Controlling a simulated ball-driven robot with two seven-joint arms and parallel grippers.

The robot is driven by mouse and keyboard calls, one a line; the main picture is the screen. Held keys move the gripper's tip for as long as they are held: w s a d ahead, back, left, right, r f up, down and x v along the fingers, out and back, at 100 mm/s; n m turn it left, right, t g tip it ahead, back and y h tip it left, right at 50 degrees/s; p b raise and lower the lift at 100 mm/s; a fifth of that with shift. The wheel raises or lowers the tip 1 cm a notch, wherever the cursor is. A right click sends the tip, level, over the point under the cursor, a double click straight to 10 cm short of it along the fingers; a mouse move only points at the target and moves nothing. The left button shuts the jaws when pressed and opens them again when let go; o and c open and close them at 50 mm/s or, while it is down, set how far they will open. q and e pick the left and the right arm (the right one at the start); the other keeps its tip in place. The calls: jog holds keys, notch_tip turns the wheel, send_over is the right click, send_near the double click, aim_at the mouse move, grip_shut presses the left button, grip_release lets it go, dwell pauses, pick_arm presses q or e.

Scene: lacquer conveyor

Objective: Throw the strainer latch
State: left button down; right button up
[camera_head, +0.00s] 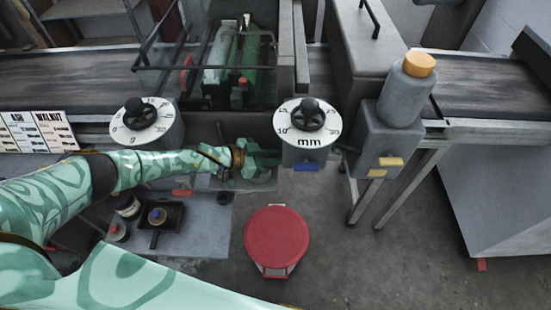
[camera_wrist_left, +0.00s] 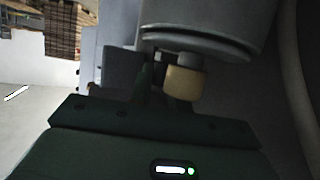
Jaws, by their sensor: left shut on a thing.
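My left gripper (camera_head: 262,160) reaches in from the left, low in front of the machine and between the two dials. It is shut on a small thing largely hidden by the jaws. In the left wrist view a tan knob (camera_wrist_left: 184,84) on a short grey stem sits just beyond the gripper's dark body, under a grey round housing (camera_wrist_left: 205,28). It appears to be the held thing. I cannot tell for sure whether this knob belongs to the strainer latch. My right gripper is not in view.
Two dials, left (camera_head: 140,122) and right (camera_head: 307,116), face up on the machine front. A red stool (camera_head: 276,240) stands on the floor below. A grey canister with an orange cap (camera_head: 420,64) is at right. A low grey platform (camera_head: 205,240) holds small pots. Floor right of the stool is clear.

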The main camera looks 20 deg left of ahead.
pick_arm(q)
jog(key=shift+a+m+g, duration=0.1)
jog(key=shift+m+g, duration=0.2)
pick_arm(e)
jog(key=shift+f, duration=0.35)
pick_arm(q)
jog(key=c, duration=1.3)
grip_release()
jog(key=shift+c, duration=0.2)
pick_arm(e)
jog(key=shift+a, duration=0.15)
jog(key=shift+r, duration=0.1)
